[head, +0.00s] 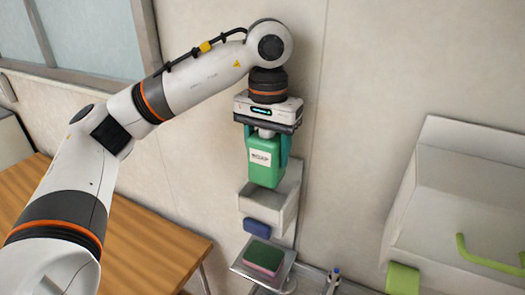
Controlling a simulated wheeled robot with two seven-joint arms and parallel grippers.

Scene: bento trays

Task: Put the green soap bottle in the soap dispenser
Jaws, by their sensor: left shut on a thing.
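The green soap bottle (261,172) with a white label hangs upright from my left gripper (267,136). The gripper points down, with its teal fingers shut on the top of the bottle. The soap dispenser (266,208) is a pale open-topped box on the wall. It is directly below the bottle in the head view. The bottle's lower end overlaps the dispenser's back part in the picture; I cannot tell whether it is inside the rim or above it. My right gripper is not in view.
A blue sponge (257,228) is below the dispenser. A metal shelf (243,268) holds a green and pink sponge (264,259). A wooden table (150,250) is at the lower left. A white wall unit (465,185) with a green handle (490,260) is at the right.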

